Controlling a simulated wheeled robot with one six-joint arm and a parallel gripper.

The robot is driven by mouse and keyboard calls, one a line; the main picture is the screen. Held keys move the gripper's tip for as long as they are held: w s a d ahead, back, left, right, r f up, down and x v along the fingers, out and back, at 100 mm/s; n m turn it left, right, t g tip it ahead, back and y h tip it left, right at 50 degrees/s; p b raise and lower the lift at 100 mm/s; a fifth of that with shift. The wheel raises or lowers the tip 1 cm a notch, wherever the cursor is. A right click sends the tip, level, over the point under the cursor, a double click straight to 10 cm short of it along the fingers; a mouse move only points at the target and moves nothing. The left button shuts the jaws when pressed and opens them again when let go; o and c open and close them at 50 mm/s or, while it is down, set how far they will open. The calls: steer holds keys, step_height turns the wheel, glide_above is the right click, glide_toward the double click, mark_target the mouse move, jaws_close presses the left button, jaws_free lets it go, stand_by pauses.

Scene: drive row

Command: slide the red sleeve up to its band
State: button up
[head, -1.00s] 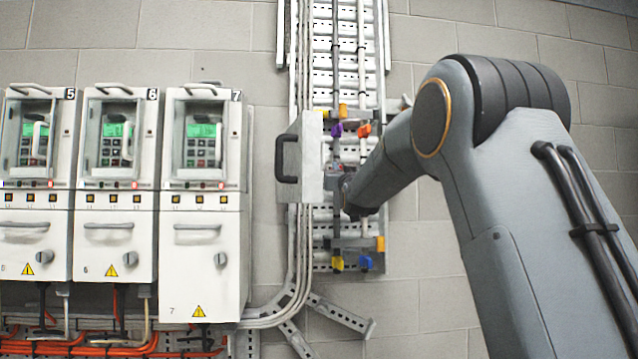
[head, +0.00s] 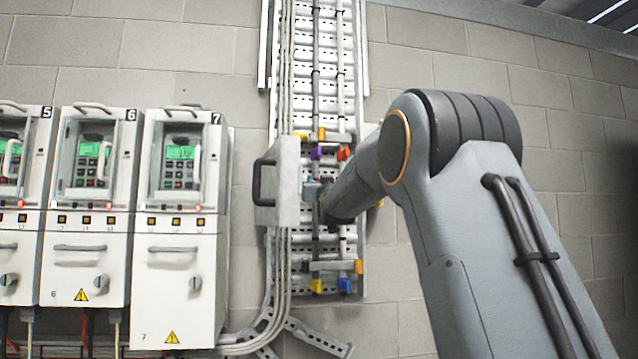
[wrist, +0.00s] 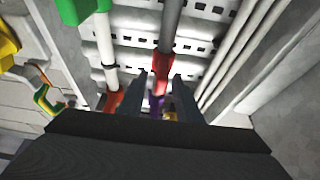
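The red sleeve (wrist: 162,72) is around a grey rod (wrist: 170,25) in the wrist view. The two fingers of my gripper (wrist: 161,76) stand on either side of it, and a narrow gap shows at the left finger. A purple piece (wrist: 155,103) lies just beyond the sleeve between the fingers. In the head view my gripper (head: 313,189) is at the rod, a little below the purple piece (head: 317,153); the sleeve is not clear there. I cannot tell which mark is the sleeve's band.
A grey box with a black handle (head: 264,182) stands close left of my gripper. An orange-red piece (head: 344,153) is on the neighbouring rod. Cabinets (head: 182,230) line the left wall. Bare block wall (head: 560,150) is at the right.

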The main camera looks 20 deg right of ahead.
steer(key=b+v, duration=0.3)
steer(key=v, duration=0.4)
steer(key=shift+s, duration=0.4)
steer(key=s+a+f+g+y, duration=0.1)
steer(key=s+a+f+g, duration=0.25)
steer(key=f, duration=0.95)
steer(key=s+a+f+g+y, duration=0.1)
steer(key=s+a+f+g, duration=0.2)
steer(key=f, duration=1.1)
steer(key=s+a+f+g+y, duration=0.1)
steer(key=s+f+g, duration=0.3)
steer(key=f, duration=0.9)
steer(key=s+a+f+g, duration=0.1)
steer(key=s+f+g, duration=0.2)
steer(key=s+f, duration=0.4)
steer(key=s+a+f+n+g, duration=0.1)
steer(key=s+f+g, duration=0.3)
steer(key=s+f, duration=0.4)
steer(key=s+a+f+g, duration=0.3)
steer(key=s+f, duration=0.4)
steer(key=s, duration=0.8)
steer(key=shift+s+f+n+g+y, duration=0.2)
steer(key=shift+f+n+g+y, duration=0.15)
steer(key=shift+g, duration=0.2)
steer(key=shift+a, duration=0.15)
